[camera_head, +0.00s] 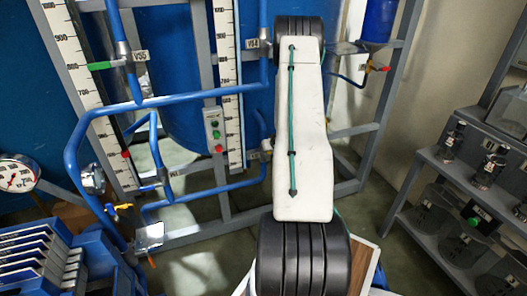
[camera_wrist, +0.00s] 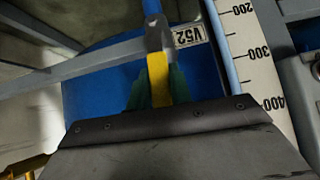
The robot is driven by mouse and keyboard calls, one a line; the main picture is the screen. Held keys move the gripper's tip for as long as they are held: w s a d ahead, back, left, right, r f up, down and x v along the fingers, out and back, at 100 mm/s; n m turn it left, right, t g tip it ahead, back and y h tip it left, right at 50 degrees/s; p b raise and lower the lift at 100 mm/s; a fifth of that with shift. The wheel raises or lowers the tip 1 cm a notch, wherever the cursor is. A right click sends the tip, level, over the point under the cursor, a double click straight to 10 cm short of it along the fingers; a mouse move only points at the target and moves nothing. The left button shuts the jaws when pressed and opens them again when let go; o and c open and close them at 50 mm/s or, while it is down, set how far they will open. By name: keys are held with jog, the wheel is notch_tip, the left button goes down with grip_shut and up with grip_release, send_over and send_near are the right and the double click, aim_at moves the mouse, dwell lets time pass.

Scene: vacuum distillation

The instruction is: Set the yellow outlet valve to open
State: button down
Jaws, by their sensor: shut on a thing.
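The yellow outlet valve's handle (camera_wrist: 157,78) shows in the wrist view, below a grey valve body (camera_wrist: 154,35) beside a label reading V52 (camera_wrist: 188,36). The handle points down the picture, roughly in line with the short blue pipe (camera_wrist: 151,6) above the body. My gripper (camera_wrist: 158,88) has its green fingers on both sides of the handle and is shut on it. The lower end of the handle is hidden behind the gripper's dark housing. In the head view my white arm covers the gripper and this valve.
A white scale (camera_wrist: 256,55) runs right of the valve, with a blue tank (camera_wrist: 90,85) behind. In the head view, blue pipes (camera_head: 160,101) and a grey frame (camera_head: 355,128) surround the arm. A shelf with glassware (camera_head: 452,140) stands at the right.

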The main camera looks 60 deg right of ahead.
dwell(0.3)
jog(key=c, duration=1.3)
grip_release()
jog(key=shift+w+a, duration=0.1)
jog(key=v, duration=0.8)
